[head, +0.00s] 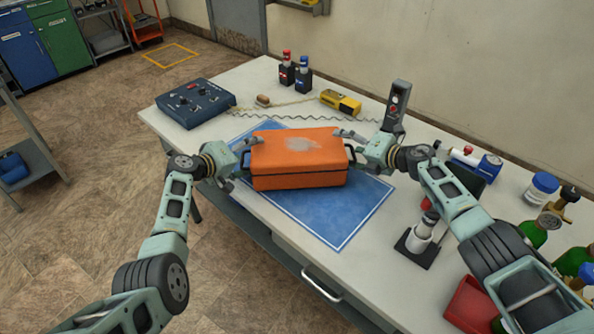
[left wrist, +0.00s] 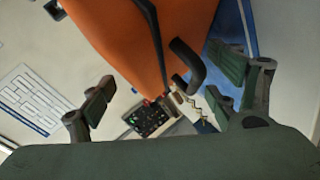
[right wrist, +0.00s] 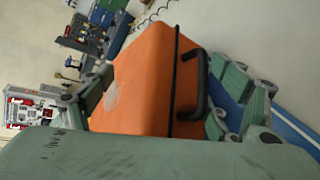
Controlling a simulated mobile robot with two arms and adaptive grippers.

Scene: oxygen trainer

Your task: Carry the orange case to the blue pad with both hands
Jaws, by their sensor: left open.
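The orange case (head: 298,170) lies over the blue pad (head: 347,212) on the white table and appears to rest on it, turned at an angle to the pad's white border. A pale worn patch marks its lid. My left gripper (head: 238,160) is open at the case's left end, with the black handle (left wrist: 188,65) between its spread fingers. My right gripper (head: 355,150) is open at the right end, its fingers spread around the other handle (right wrist: 202,88) and the case's corner. Neither gripper visibly clamps a handle. The case's underside is hidden.
A blue control box (head: 194,102), two dark bottles (head: 295,72) and a yellow device (head: 341,102) stand behind the case. A grey handset stand (head: 397,104) is close to my right gripper. A black stand (head: 417,248), red bin (head: 470,305) and green cylinders crowd the right side.

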